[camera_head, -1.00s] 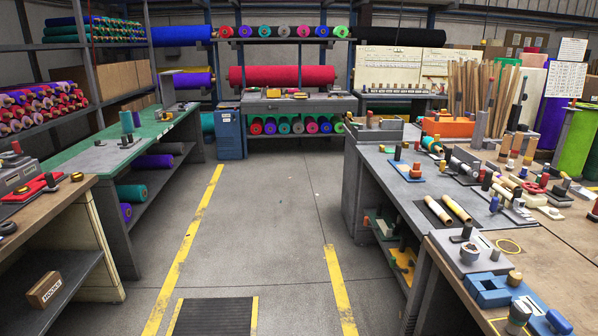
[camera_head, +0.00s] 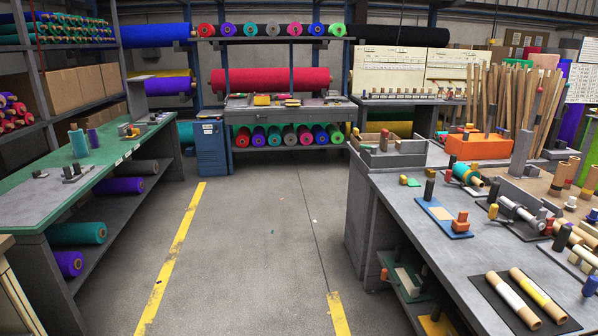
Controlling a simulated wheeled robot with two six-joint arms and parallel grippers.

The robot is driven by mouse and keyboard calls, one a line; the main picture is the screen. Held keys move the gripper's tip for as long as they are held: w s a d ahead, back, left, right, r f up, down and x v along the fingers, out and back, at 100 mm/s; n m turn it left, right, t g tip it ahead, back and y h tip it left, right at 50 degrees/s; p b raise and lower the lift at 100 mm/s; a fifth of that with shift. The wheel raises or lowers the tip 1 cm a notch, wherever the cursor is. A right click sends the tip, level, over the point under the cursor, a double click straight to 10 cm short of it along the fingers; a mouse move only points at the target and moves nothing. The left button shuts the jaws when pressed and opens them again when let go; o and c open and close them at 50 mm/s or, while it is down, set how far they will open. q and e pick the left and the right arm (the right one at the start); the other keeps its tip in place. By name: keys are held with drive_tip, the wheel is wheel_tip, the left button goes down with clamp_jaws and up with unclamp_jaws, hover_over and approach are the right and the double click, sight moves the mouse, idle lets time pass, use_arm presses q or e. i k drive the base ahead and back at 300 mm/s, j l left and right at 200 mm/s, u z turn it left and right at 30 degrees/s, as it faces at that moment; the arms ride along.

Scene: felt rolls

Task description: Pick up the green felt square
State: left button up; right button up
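Neither of my grippers is in view.
A green-topped bench (camera_head: 95,165) with rolls beneath stands at the left. A blue cabinet (camera_head: 212,148) and a back table (camera_head: 290,112) close the far end. A grey box (camera_head: 390,152) stands on the right bench.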

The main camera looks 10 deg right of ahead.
sight(404, 181)
drive_tip(key=i, duration=1.7)
drive_tip(key=z, duration=0.05)
